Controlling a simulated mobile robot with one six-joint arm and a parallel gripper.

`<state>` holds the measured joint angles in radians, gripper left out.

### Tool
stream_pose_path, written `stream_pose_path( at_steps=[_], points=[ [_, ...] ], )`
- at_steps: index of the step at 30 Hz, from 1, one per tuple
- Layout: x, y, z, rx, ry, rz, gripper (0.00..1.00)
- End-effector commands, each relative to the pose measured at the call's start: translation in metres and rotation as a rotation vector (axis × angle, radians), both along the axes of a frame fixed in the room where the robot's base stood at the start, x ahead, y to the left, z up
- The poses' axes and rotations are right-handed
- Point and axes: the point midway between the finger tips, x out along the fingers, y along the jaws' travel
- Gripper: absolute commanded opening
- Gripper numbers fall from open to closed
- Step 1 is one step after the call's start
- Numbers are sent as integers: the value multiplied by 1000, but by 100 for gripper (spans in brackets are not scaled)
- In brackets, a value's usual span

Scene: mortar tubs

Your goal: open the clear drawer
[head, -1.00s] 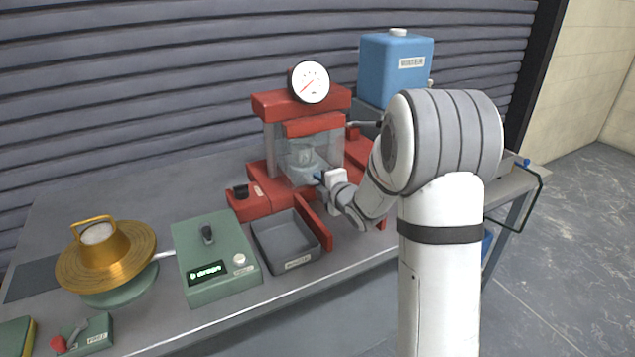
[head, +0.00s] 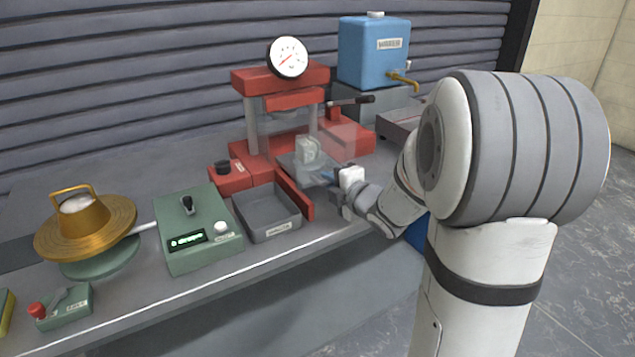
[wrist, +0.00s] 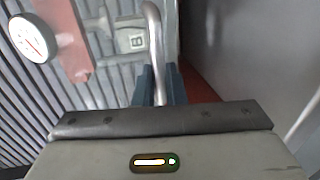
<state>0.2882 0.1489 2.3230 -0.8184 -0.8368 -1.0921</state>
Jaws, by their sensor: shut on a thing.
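The clear drawer (head: 343,138) is see-through and stands out from the front of the red press (head: 240,165). A pale grey block (head: 307,150) shows through or inside it. My gripper (head: 333,177) is at the drawer's front, low on the right side. In the wrist view, my gripper's dark blue fingers (wrist: 160,86) are shut around a curved grey metal handle (wrist: 152,40). My arm and the clear walls make the drawer's lower edges hard to see.
A green device (head: 198,248) and a brass flow table (head: 85,228) stand further left. A blue water tank (head: 365,60) with a tap stands behind right. The bench's front edge is close below.

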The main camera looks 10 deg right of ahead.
Motion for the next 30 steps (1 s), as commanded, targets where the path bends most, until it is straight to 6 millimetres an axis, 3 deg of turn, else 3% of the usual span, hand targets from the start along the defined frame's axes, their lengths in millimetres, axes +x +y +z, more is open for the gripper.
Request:
stream_pose_path(
  at_steps=[8,9,13,21,25,30],
  points=[
    [1,0,-1,0,3,-3,0],
    [1,1,-1,0,3,-3,14],
    [1,3,0,0,2,1,24],
    [0,4,1,-1,1,6,26],
    [-12,0,4,0,0,3,26],
    [-40,-9,11,-1,-1,2,26]
  ],
)
